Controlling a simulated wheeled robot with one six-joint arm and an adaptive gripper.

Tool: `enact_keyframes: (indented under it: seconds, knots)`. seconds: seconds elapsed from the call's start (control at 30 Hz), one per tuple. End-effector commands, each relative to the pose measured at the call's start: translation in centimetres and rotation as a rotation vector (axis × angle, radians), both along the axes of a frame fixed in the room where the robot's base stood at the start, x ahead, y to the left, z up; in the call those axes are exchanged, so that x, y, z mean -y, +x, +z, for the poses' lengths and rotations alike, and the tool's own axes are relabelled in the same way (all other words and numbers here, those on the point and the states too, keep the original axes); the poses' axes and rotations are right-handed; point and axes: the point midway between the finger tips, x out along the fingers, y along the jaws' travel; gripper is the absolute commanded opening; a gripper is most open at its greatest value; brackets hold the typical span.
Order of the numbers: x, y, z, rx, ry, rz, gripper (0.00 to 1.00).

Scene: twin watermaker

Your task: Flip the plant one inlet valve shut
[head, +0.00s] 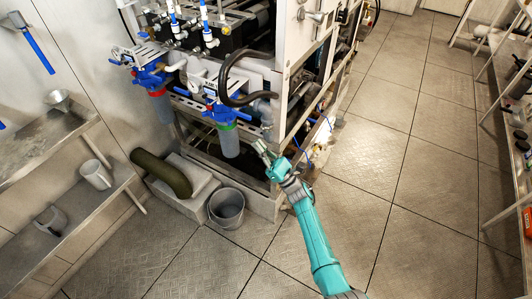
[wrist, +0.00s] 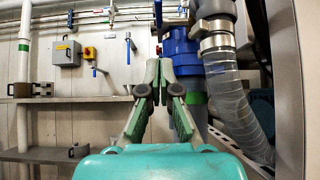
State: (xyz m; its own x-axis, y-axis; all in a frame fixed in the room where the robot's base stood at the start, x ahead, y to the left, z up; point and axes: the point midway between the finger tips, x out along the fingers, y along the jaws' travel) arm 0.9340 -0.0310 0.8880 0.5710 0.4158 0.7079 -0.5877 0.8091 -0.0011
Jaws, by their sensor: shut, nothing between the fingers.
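Several blue-handled valves are in view, and I cannot tell from the pictures which one is the plant one inlet valve. In the head view, one upright blue handle (head: 204,16) stands on the white pipes above the filters, with another blue handle (head: 172,8) to its left. A long blue lever (head: 38,52) hangs on the left wall. My gripper (head: 260,146) is shut and empty, just right of the green-banded blue filter housing (head: 219,112). In the wrist view my gripper's fingers (wrist: 159,64) meet in front of the blue housing (wrist: 182,50), with a blue handle (wrist: 158,12) above the fingertips.
A metal frame post (wrist: 292,70) stands close on the right of the wrist view. A clear ribbed hose (wrist: 236,105) runs beside the housing. A grey bucket (head: 227,206) and a dark green pipe elbow (head: 160,172) sit low at the left. The tiled floor (head: 385,155) right of the frame is clear.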

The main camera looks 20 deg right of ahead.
Motion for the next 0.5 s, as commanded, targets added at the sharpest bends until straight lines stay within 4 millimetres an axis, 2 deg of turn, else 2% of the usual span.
enact_keyframes:
  seconds: [0.23,0.5]
  knots:
    - [-2.0,2.7,3.3,0.002,-0.001,0.001,0.0]
    - [-1.9,2.6,6.5,-0.001,-0.001,0.0,0.0]
